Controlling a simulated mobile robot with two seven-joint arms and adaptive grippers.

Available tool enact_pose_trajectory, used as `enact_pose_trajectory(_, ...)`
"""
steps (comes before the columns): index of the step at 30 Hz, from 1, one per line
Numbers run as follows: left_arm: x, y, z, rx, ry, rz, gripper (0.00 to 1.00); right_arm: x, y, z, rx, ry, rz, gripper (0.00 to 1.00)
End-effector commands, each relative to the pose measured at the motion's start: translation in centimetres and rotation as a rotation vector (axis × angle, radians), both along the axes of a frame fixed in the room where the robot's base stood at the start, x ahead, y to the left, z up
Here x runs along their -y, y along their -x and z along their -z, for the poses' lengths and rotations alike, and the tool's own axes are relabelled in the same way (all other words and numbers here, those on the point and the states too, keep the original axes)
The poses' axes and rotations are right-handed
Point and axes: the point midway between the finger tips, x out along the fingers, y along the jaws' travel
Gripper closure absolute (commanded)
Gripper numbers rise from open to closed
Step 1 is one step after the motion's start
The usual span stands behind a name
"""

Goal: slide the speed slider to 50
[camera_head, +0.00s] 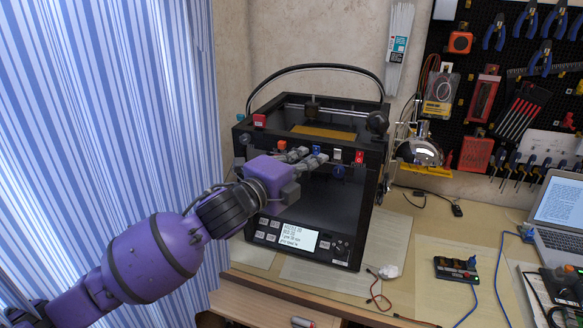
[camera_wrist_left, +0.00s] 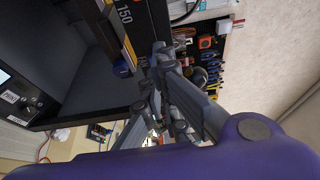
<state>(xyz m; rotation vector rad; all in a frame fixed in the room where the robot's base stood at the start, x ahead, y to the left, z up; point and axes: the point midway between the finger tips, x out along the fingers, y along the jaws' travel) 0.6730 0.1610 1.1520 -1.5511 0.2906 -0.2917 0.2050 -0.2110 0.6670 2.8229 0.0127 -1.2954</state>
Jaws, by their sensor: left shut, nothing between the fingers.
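A black box-shaped 3D printer (camera_head: 325,200) stands on the desk with small coloured parts along its upper front bar. In the left wrist view a dark bar marked "150" (camera_wrist_left: 124,14) with a yellow-edged strip (camera_wrist_left: 118,32) runs beside the fingers; it looks like a slider scale. My left gripper (camera_head: 306,155) is shut and empty, its fingertips at the front bar, close to a blue part (camera_head: 317,150). I cannot tell whether they touch it. The fingertips also show in the left wrist view (camera_wrist_left: 160,50). The slider's setting is not readable. My right gripper is not in view.
The printer's screen (camera_head: 298,236) is lower down. A lamp (camera_head: 420,150) stands close on the right. A striped curtain (camera_head: 110,100) hangs left.

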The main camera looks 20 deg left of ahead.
Motion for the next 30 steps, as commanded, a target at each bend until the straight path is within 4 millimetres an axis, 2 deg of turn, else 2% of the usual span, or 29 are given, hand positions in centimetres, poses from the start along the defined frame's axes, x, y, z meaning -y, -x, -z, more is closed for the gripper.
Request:
enact_pose_trajectory(1,0.5,-1.0,-0.2,0.002,0.003,0.001,1.00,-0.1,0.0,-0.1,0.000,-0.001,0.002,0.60)
enact_pose_trajectory(2,0.0,-1.1,-0.1,0.000,-0.001,-0.002,1.00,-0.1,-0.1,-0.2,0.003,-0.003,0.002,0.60)
enact_pose_trajectory(4,-1.5,-1.0,-0.1,0.000,-0.004,-0.004,1.00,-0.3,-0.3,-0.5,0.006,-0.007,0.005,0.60)
enact_pose_trajectory(9,-3.1,-1.0,-0.1,0.001,-0.002,-0.001,1.00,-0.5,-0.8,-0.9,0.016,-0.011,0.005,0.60)
enact_pose_trajectory(23,-3.8,-1.0,0.0,-0.001,-0.001,-0.001,1.00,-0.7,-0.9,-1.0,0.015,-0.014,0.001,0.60)
enact_pose_trajectory(30,-6.6,-1.1,-0.2,0.002,-0.005,-0.002,1.00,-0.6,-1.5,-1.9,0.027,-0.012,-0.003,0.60)
